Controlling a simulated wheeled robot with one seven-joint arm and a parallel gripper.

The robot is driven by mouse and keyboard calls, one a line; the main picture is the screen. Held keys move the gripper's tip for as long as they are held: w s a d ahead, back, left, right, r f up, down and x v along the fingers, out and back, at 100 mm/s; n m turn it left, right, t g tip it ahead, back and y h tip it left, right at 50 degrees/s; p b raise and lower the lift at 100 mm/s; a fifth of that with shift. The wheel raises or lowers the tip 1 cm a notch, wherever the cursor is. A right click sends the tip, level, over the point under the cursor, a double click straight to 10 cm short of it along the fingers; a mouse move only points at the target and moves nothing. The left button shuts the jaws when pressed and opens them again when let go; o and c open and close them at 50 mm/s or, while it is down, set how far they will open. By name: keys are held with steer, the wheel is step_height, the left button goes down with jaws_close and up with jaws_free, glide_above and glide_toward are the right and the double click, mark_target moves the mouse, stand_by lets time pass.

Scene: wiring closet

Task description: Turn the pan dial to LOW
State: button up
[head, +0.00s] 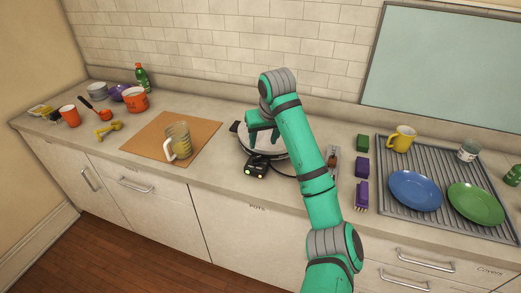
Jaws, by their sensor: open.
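A round light electric pan (246,148) with a dark handle sits on the counter in the middle of the head view. A small black control box (257,168) is at its front edge, with small light spots on its face. The dial's setting and any LOW mark are too small to read. My gripper (262,138) points down over the pan, behind the control box. Its fingers are apart with nothing seen between them. My arm hides the right part of the pan. I cannot tell whether the fingers touch the pan.
Left of the pan, a glass mug (178,140) stands on an orange mat (144,138). Right of my arm are several small blocks (362,167) and a ridged drying rack (445,216) with a blue plate (416,190) and a green plate (474,203). The counter's front strip is clear.

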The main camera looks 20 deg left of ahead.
mark_target(257, 157)
steer(key=x, duration=0.6)
steer(key=s+x, duration=0.1)
steer(key=x, duration=0.2)
steer(key=shift+a+f, duration=0.1)
steer(key=shift+a, duration=0.3)
steer(key=shift+w+a+f, duration=0.1)
steer(key=shift+w+f, duration=0.15)
steer(key=shift+f, duration=0.25)
